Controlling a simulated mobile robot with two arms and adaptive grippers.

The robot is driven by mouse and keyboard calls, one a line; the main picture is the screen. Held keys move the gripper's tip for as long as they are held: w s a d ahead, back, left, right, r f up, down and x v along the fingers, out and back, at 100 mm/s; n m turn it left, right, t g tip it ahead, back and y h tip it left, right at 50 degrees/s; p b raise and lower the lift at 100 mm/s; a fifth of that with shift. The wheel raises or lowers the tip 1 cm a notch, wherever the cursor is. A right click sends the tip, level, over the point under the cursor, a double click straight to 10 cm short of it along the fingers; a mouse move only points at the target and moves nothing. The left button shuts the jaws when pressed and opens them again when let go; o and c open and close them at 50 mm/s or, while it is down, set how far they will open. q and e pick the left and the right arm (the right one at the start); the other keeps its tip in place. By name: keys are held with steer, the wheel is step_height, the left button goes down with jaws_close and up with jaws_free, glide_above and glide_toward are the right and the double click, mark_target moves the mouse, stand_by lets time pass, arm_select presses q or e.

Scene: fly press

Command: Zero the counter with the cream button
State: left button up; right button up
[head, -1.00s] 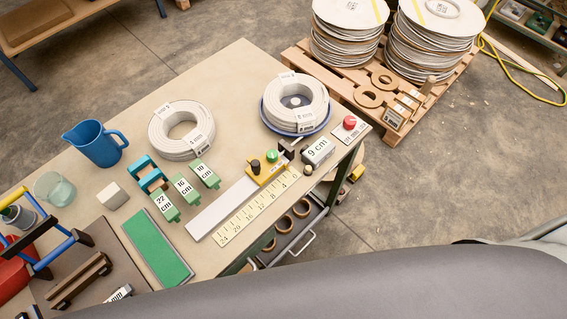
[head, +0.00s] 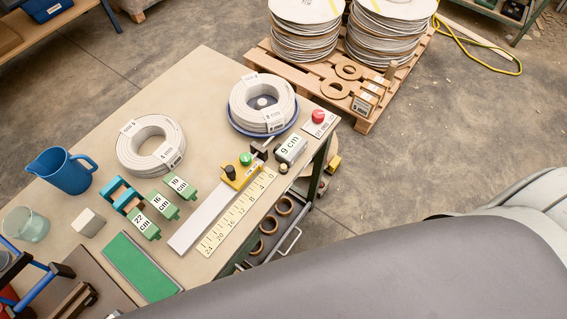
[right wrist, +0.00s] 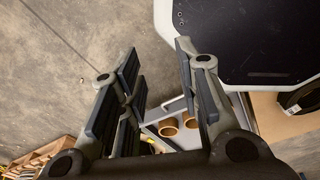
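The counter (head: 291,149) is a small light block reading "9 cm" at the right edge of the workbench. A small round cream button (head: 283,168) sits just in front of it, near the bench edge. My left gripper is in neither view.
The workbench (head: 205,75) holds two cable coils, a blue jug (head: 62,170), green length blocks and a ruler (head: 238,212). An open drawer with wooden rings (right wrist: 168,127) juts out below the bench edge. A pallet (head: 370,120) with cable reels stands behind.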

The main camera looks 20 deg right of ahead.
jaws_close()
stand_by(1.1)
